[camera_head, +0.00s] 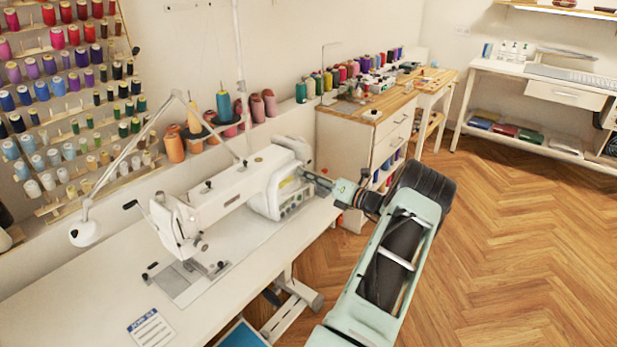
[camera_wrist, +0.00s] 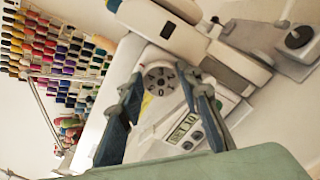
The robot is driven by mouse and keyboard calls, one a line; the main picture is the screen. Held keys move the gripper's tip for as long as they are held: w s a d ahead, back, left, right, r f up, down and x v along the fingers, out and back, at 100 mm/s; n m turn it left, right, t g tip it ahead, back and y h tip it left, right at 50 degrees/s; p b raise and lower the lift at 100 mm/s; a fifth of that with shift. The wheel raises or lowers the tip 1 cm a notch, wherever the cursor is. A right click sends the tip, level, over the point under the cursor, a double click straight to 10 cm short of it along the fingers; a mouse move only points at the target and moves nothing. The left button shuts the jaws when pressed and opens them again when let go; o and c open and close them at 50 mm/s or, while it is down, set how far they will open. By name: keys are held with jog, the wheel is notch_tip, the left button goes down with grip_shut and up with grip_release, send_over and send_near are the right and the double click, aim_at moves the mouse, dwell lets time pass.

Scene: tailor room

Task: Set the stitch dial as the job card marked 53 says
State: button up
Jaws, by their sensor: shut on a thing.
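In the head view my gripper (camera_head: 318,181) reaches the machine's right end, and the dial cannot be made out there. A small display (camera_wrist: 184,130) sits beside the dial, tilted in the wrist view; its reading is not clear. A job card (camera_head: 151,329) with a blue header lies on the table's front; its text is too small to read.
The white sewing table (camera_head: 75,290) is mostly bare around the card. A lamp (camera_head: 86,232) arches over its left side. Thread cones (camera_head: 224,104) stand behind the machine. A wooden-topped cabinet (camera_head: 362,125) stands just beyond my gripper. The floor to the right is clear.

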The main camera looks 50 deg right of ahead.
jog(key=o, duration=1.2)
jog(key=shift+c, duration=0.2)
jog(key=s, duration=1.2)
